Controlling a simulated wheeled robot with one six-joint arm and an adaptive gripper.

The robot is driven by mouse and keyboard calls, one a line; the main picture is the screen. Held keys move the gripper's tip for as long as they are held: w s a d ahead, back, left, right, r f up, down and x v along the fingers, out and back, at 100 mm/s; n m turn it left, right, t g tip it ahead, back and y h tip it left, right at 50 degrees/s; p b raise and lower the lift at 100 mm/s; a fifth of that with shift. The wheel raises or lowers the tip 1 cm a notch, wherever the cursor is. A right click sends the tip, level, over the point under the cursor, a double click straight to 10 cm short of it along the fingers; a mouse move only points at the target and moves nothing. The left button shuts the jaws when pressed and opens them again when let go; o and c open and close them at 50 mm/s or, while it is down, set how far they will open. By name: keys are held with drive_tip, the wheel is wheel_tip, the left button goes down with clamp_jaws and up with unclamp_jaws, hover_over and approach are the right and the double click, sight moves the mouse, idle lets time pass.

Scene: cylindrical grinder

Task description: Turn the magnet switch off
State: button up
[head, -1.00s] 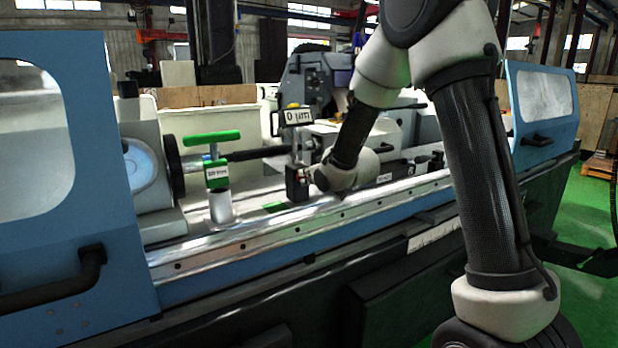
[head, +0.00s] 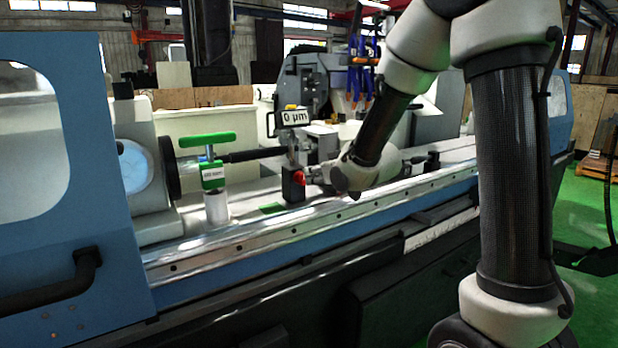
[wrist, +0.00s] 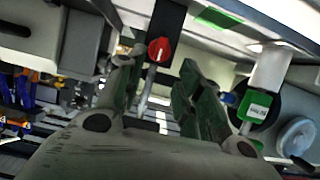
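The magnet switch is a red knob (head: 299,178) on a black block (head: 293,190), the base of a dial stand on the grinder's bed. In the wrist view the red knob (wrist: 160,50) has a white mark and shows just beyond the gap between my fingertips. My gripper (wrist: 158,72) is open and empty, its two green-grey fingers apart on either side of the line to the knob. In the head view my gripper (head: 315,175) is just right of the block, its fingers small and partly hidden by my wrist. I see no contact with the knob.
A display reading 0 µm (head: 295,117) sits above the block. A green-handled T-shaped part (head: 213,175) stands to the left. A shiny rail (head: 270,232) runs along the front. The grinding wheel housing (head: 303,80) is behind. Blue doors (head: 90,160) flank the opening.

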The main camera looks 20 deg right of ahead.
drive_tip(key=v, duration=0.4)
drive_tip(key=shift+s, duration=0.1)
drive_tip(key=s+d+f+g, duration=0.1)
drive_tip(key=f, duration=0.1)
drive_tip(key=s+d+f+g+h, duration=0.1)
drive_tip(key=f, duration=0.1)
drive_tip(key=s+d+f+g+h, duration=0.1)
drive_tip(key=f, duration=0.1)
drive_tip(key=shift+s+f, duration=0.3)
drive_tip(key=shift+s, duration=0.1)
drive_tip(key=s+d+m+g+h, duration=0.1)
drive_tip(key=s+d+g, duration=0.2)
drive_tip(key=s, duration=0.4)
drive_tip(key=s+d+m+g+h, duration=0.1)
drive_tip(key=s+d+g, duration=0.2)
drive_tip(key=s, duration=0.5)
drive_tip(key=s+d+r+m, duration=0.1)
drive_tip(key=s+r, duration=0.3)
drive_tip(key=s, duration=0.3)
drive_tip(key=s+d+r, duration=0.1)
drive_tip(key=s+r, duration=0.3)
drive_tip(key=s, duration=0.3)
drive_tip(key=shift+r+m, duration=0.35)
drive_tip(key=shift+m, duration=0.05)
